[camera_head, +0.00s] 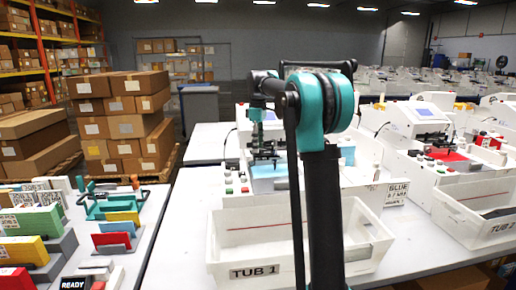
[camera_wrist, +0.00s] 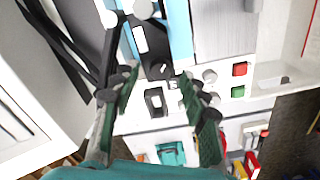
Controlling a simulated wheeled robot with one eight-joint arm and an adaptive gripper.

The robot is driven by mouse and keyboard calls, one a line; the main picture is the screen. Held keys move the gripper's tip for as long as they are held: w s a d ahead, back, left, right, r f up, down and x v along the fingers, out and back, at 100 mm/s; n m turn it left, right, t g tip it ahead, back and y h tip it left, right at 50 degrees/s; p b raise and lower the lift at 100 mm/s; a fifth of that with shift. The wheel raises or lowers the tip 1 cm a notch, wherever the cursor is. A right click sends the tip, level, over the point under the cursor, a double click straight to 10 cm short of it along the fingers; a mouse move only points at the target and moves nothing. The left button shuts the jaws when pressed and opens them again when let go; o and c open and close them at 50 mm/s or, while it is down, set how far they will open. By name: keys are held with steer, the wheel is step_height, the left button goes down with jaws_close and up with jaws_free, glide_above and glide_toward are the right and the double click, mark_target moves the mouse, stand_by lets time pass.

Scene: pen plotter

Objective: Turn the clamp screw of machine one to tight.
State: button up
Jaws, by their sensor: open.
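Machine one, the white plotter behind the first tub, shows beside my arm in the head view, with a light-blue sheet (camera_head: 268,177) on its bed. My gripper (camera_head: 264,158) hangs low over this machine. In the wrist view my gripper (camera_wrist: 157,76) is open, with one finger on each side of a dark part (camera_wrist: 157,67) at the end of a blue strip (camera_wrist: 178,30). I cannot tell whether this dark part is the clamp screw, or whether the fingers touch it.
Red (camera_wrist: 239,69) and green (camera_wrist: 238,92) buttons sit right of the fingers, with grey knobs beside them. The TUB 1 bin (camera_head: 222,226) stands in front of the machine. A second plotter with a red sheet (camera_head: 447,155) stands to the right. Bare table (camera_head: 182,235) lies left of the bin.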

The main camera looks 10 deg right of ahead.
steer(key=shift+f, duration=0.75)
steer(key=shift+c, duration=0.6)
jaws_close()
